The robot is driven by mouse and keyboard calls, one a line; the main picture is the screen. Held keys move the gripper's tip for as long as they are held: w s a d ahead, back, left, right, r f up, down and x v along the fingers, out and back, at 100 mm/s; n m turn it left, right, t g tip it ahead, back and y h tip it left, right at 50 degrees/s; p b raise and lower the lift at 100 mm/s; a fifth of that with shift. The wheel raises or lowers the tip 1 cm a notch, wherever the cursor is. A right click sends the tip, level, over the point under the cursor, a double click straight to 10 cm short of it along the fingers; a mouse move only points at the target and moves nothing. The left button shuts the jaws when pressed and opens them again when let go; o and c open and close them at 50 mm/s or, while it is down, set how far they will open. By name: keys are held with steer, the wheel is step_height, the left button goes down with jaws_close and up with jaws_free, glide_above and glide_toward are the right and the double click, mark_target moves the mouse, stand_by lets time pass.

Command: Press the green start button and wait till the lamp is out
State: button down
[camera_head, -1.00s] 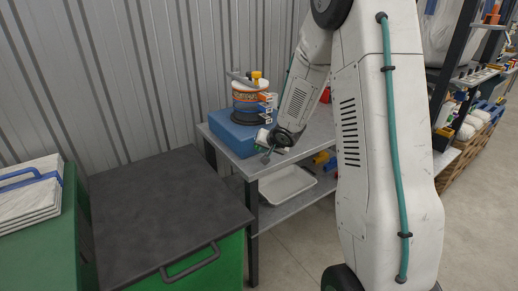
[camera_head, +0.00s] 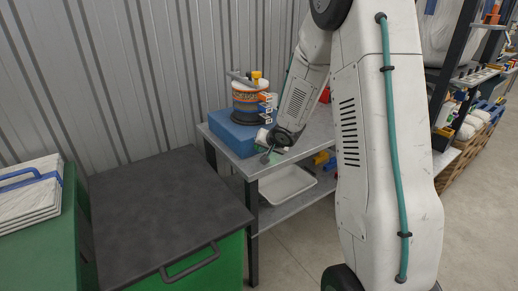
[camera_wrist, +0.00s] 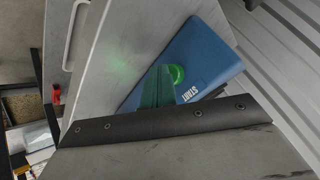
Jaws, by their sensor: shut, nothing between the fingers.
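The green start button (camera_wrist: 177,73) is round and sits on a blue box (camera_wrist: 205,55) marked START, seen in the wrist view. A green glow shows on the grey bench top beside the box. My gripper (camera_wrist: 160,72) is shut and empty, its tinted green fingers reaching the button's edge; whether they touch it I cannot tell. In the head view the blue box (camera_head: 230,133) stands on the bench, and my gripper (camera_head: 268,157) is at its front right corner. The button is hidden there. I cannot make out a separate lamp.
A machine with an orange-banded drum (camera_head: 248,100) and a yellow cap stands on or behind the blue box. A white tray (camera_head: 287,187) lies on the shelf below. A dark-topped green cabinet (camera_head: 165,210) stands at front left. Corrugated wall lies behind.

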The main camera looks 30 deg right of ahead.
steer(key=shift+s, duration=0.7)
steer(key=s, duration=0.5)
steer(key=shift+d, duration=0.1)
stand_by(0.7)
